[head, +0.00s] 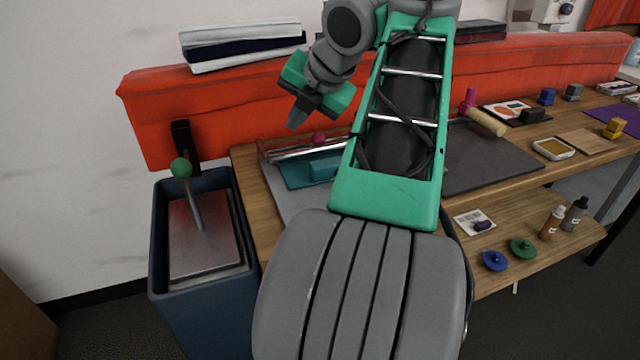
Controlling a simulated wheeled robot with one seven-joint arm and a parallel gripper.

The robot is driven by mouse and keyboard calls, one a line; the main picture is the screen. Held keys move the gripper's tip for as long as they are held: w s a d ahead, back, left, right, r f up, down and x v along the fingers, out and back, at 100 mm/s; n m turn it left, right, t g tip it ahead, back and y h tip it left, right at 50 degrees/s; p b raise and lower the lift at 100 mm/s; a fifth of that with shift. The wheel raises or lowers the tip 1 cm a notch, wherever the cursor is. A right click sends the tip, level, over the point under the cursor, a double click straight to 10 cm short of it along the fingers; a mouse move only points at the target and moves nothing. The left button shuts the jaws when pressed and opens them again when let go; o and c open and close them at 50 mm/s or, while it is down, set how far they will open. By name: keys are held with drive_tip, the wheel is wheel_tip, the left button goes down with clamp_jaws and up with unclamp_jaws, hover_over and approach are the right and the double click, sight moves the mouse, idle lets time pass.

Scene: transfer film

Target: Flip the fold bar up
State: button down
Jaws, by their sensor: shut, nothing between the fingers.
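A silvery bar (305,153) lies low along the back of a grey board on the wooden table; it looks like the fold bar. A dark red knob (319,138) shows at the bar. My arm hides the bar's right end. My gripper (296,121), with green sides and dark fingers, is shut and empty. In the picture it is just above and left of the red knob, apart from it; the exact height gap is hard to judge. A teal sheet with a teal block (323,168) lies in front of the bar.
A blue bin (162,245) with a metal plate and a green-knobbed lever (181,168) stands left of the table. A red padded back (240,95) runs behind. A roller (487,122), blocks and a tray (553,148) are at right. Bottles and discs sit on the lower shelf.

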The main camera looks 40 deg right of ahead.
sight(320, 148)
drive_tip(key=s+d+f+n+h+b, duration=0.1)
drive_tip(key=s+d+n+b, duration=0.1)
drive_tip(key=s+d+n, duration=0.2)
drive_tip(key=shift+s+d+f+n, duration=0.4)
drive_tip(key=shift+s+d, duration=0.25)
drive_tip(key=shift+s, duration=0.05)
drive_tip(key=b+x, duration=0.6)
drive_tip(key=x, duration=0.3)
drive_tip(key=shift+f, duration=0.35)
drive_tip(key=shift+w+f, duration=0.2)
drive_tip(key=shift+w, duration=0.05)
drive_tip(key=shift+r, duration=0.1)
